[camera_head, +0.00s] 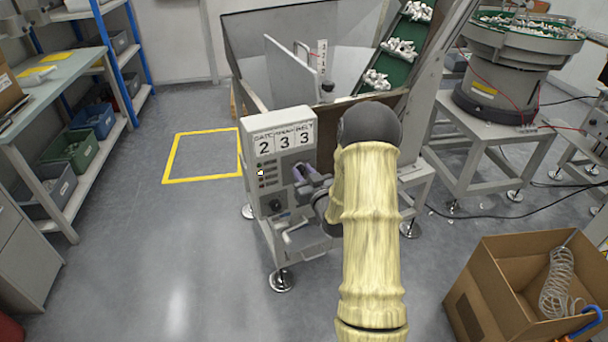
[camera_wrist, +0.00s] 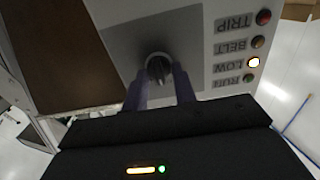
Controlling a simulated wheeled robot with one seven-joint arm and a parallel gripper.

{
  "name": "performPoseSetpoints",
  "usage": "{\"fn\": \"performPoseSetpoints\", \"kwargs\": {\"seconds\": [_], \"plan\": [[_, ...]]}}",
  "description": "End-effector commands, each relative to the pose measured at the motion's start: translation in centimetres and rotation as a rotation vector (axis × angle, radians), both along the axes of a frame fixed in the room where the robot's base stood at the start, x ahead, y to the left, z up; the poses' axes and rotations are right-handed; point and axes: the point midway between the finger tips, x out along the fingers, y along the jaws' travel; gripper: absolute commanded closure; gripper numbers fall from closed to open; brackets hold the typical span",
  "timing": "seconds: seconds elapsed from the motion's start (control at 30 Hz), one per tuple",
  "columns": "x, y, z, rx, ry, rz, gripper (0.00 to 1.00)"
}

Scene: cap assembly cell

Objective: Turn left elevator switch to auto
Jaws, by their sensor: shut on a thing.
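The elevator's grey control box (camera_head: 262,187) stands below the hopper in the head view, with a panel of cards and small lamps. My gripper (camera_head: 308,180) reaches its front from the right. In the wrist view a dark round switch knob (camera_wrist: 158,68) sits on a grey plate (camera_wrist: 125,38). The two purple fingers of my gripper (camera_wrist: 160,88) are on either side of the knob, shut on it. The knob's setting cannot be read, and no auto mark is legible. In the head view the gripper hides the knob.
A second dark knob (camera_head: 277,205) is lower on the box. A cardboard box (camera_head: 480,308) stands at the lower right. The floor to the left is clear.

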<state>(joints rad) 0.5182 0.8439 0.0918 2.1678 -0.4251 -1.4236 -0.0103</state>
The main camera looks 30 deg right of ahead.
Motion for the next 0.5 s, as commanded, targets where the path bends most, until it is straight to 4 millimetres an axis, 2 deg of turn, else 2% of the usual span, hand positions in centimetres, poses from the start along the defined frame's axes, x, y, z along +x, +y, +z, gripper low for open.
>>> {"fn": "performPoseSetpoints", "kwargs": {"seconds": [0.17,0.2,0.3,0.5], "plan": [[-0.07,-0.02,-0.14,0.002,0.005,-0.001,0.96],[-0.07,-0.02,-0.14,0.002,0.005,0.000,0.71],[-0.06,-0.02,-0.12,0.002,0.004,0.000,0.52],[-0.04,-0.01,-0.07,0.002,0.002,0.000,0.52]]}}
